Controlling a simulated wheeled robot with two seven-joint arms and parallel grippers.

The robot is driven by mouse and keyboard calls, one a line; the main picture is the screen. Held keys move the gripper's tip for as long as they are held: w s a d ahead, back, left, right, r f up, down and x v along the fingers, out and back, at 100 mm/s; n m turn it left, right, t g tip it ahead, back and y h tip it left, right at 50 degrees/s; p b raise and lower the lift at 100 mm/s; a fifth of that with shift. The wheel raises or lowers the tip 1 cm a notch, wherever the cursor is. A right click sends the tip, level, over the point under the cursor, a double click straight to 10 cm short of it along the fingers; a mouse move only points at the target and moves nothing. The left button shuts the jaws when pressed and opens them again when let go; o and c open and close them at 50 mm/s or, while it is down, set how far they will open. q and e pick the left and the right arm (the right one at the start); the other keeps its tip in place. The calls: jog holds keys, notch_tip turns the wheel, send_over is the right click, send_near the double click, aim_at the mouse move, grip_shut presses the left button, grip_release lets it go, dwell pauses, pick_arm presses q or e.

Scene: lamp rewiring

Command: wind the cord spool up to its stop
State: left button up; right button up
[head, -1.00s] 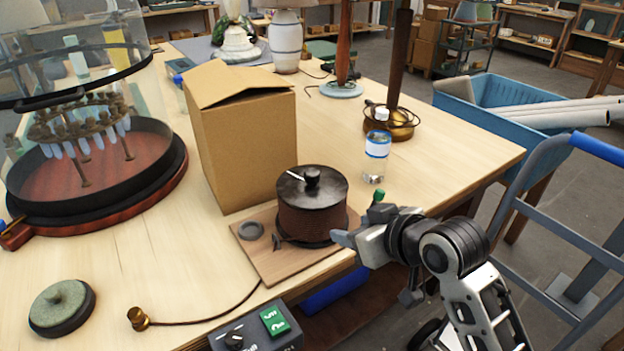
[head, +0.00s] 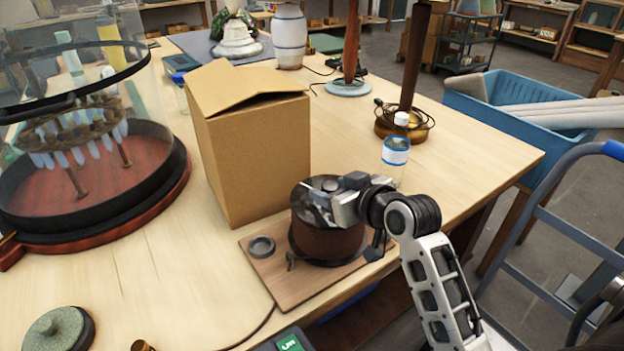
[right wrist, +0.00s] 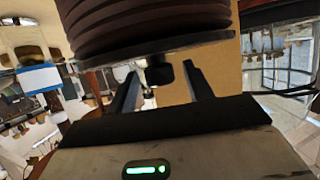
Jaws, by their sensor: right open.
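The cord spool (head: 328,241) is a dark drum with brown cord wound in layers and a black top flange. It stands upright on a wooden board (head: 285,284) at the table's front edge. My right gripper (head: 322,197) is over the spool's top, reaching in from the right and covering part of the flange. In the right wrist view the spool (right wrist: 150,22) appears upside down, with its small black knob (right wrist: 159,72) between my two open fingers. There are gaps on both sides of the knob. My left gripper is not in view.
A tall cardboard box (head: 254,150) stands close behind the spool. A clear bottle (head: 395,158) with a blue-edged label is behind my right wrist. A grey ring (head: 261,247) lies on the board. A glass-domed chandelier stand (head: 165,190) is at left.

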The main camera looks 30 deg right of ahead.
jog(key=shift+x, duration=0.85)
jog(key=shift+s, duration=0.1)
grip_shut()
